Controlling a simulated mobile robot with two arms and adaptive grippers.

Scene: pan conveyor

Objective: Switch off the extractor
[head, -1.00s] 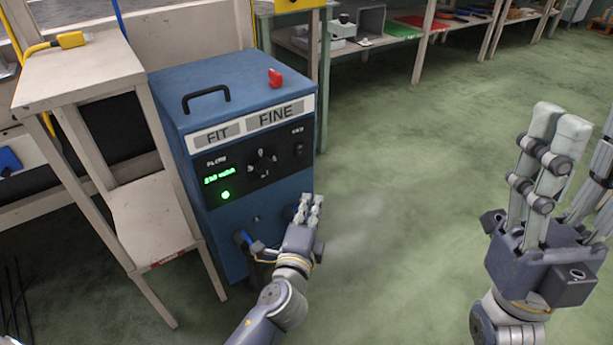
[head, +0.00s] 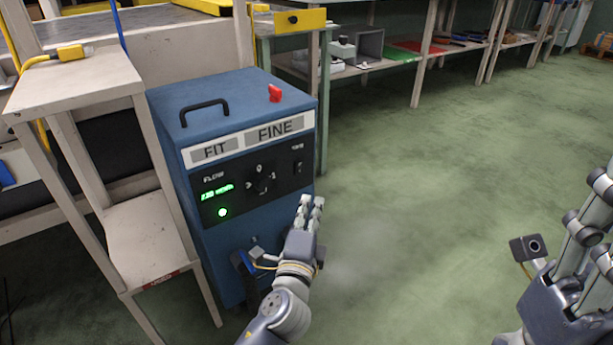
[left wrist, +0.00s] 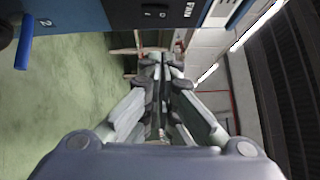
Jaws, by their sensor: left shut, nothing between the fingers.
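The extractor (head: 225,255) is a blue box with a carry handle and a red part on top. Its black front panel has a lit green display (head: 217,191), a round green light (head: 222,212), a dial (head: 262,181) and a small switch (head: 298,167) at the right. My left gripper (head: 311,203) is shut and empty, below the switch, by the front right edge of the box. Its shut fingers (left wrist: 163,62) and the dark panel (left wrist: 165,14) show in the left wrist view. My right gripper (head: 604,182) is partly cut off at the right edge.
A pale wooden stand (head: 150,215) stands close to the extractor's left side. A shelf bench (head: 390,64) with trays and tools runs along the back. The green floor (head: 430,190) right of the extractor is clear.

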